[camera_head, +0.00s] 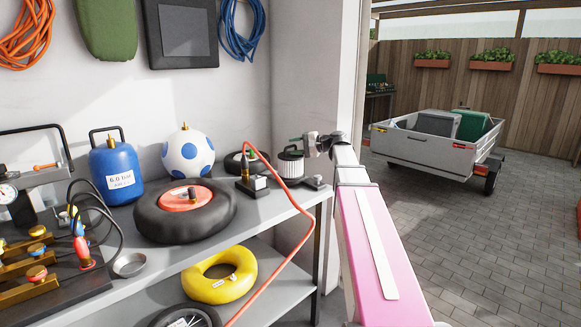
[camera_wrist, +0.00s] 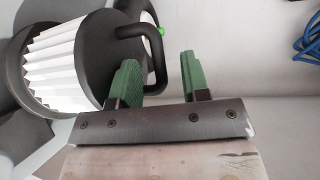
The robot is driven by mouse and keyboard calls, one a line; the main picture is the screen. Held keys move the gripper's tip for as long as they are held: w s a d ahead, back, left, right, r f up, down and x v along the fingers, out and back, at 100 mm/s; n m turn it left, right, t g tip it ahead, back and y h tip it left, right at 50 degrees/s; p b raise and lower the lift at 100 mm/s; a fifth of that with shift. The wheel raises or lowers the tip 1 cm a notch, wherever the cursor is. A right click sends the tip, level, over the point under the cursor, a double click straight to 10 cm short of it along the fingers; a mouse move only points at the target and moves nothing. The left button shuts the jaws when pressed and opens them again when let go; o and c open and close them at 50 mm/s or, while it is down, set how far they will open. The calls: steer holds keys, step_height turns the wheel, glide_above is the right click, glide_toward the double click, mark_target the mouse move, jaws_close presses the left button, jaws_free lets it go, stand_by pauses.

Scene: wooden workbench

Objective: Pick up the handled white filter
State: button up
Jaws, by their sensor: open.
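The handled white filter (camera_head: 290,166) stands at the right end of the grey bench, with white pleats and a dark top. In the wrist view the filter (camera_wrist: 62,62) fills the left side, its pleats lying between dark end caps. Its black loop handle (camera_wrist: 158,60) reaches out from the cap toward the space between my fingers. My gripper (camera_wrist: 159,63) is open, with two green fingers apart. One finger overlaps the cap in the picture, and the other is beyond the handle. I cannot tell if either touches. In the head view my gripper (camera_head: 298,140) is beside the filter's top.
A red hose (camera_head: 272,172) runs from a small fitting beside the filter and down over the bench edge. A black wheel (camera_head: 186,212), a spotted ball (camera_head: 188,153) and a blue tank (camera_head: 117,172) stand further left. A wall pillar (camera_head: 345,70) rises behind my arm.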

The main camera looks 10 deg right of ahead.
steer(key=shift+w+a, duration=0.1)
steer(key=shift+a, duration=0.15)
jaws_close()
steer(key=shift+r, duration=0.1)
